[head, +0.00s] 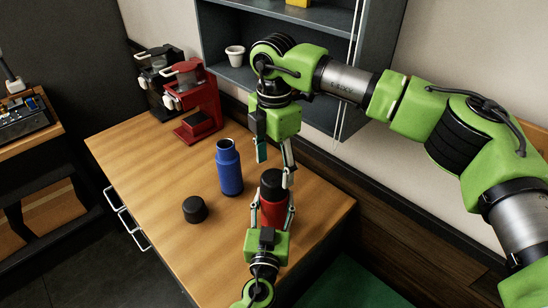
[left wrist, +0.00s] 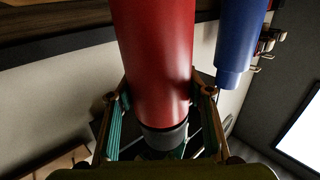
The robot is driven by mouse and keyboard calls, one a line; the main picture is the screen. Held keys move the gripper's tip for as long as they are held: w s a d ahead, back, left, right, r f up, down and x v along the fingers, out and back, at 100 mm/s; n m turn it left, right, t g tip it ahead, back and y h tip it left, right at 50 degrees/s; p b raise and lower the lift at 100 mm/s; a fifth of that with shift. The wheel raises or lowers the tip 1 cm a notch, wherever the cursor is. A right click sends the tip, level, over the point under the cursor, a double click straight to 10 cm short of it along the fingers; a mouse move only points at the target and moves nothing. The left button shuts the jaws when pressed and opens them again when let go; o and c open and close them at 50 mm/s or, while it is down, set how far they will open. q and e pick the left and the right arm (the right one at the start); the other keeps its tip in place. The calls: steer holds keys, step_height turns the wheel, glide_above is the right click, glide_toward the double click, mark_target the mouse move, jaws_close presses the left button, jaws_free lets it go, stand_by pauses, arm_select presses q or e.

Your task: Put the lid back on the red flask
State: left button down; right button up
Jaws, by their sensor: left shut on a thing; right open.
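The red flask (head: 272,214) stands upright near the counter's right edge, with a black lid (head: 272,183) on its top. I cannot tell whether the lid is fully seated. My left gripper (head: 272,209) is shut around the red flask's body. In the left wrist view the flask (left wrist: 155,60) runs between the fingers, with a grey and dark end (left wrist: 165,137). My right gripper (head: 277,166) is open and points down just above the lid, with one finger close to its right side.
An open blue flask (head: 229,170) stands left of the red one. A loose black lid (head: 195,208) lies on the wooden counter (head: 150,180). A red brewer (head: 191,105) and a black brewer (head: 155,75) stand behind. A shelf with a white cup (head: 235,56) is at the back.

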mark_target(274, 176)
steer(key=n, duration=0.3)
steer(key=shift+r+n, duration=0.15)
steer(key=shift+n, duration=0.15)
steer(key=n, duration=0.5)
steer(key=shift+r, duration=0.15)
steer(key=n, duration=0.7)
steer(key=shift+r, duration=0.2)
steer(key=n, duration=0.3)
steer(key=shift+r+n, duration=0.1)
steer(key=shift+n, duration=0.3)
steer(key=n, duration=0.5)
steer(key=shift+r, duration=0.15)
steer(key=n, duration=0.5)
steer(key=shift+r, duration=0.15)
steer(key=n, duration=0.3)
steer(key=shift+r+n, duration=0.1)
steer(key=shift+n, duration=0.3)
steer(key=shift+f, duration=4.05)
